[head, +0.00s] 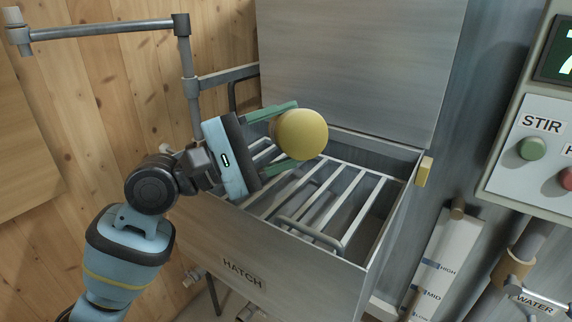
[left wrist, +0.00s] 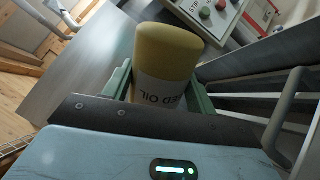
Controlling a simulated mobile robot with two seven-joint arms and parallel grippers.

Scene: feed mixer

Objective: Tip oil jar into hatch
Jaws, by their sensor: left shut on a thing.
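The oil jar (head: 302,135) is yellow and shows its round end in the head view. In the left wrist view the jar (left wrist: 166,60) has a white label whose visible letters read "ED OIL". My left gripper (head: 285,138) is shut on the jar, with a green finger on each side of it. It holds the jar above the open hatch (head: 243,274), a grey metal box with a barred grate (head: 318,205) across its mouth. The jar looks tilted. Whether anything flows from it I cannot see. My right gripper is not in view.
The raised lid (head: 360,60) stands behind the hatch. A control panel (head: 530,150) with a green STIR button (head: 531,148) is at the right. A level gauge (head: 436,262) and a WATER pipe (head: 530,295) are at lower right. A grey pipe (head: 100,28) runs at upper left.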

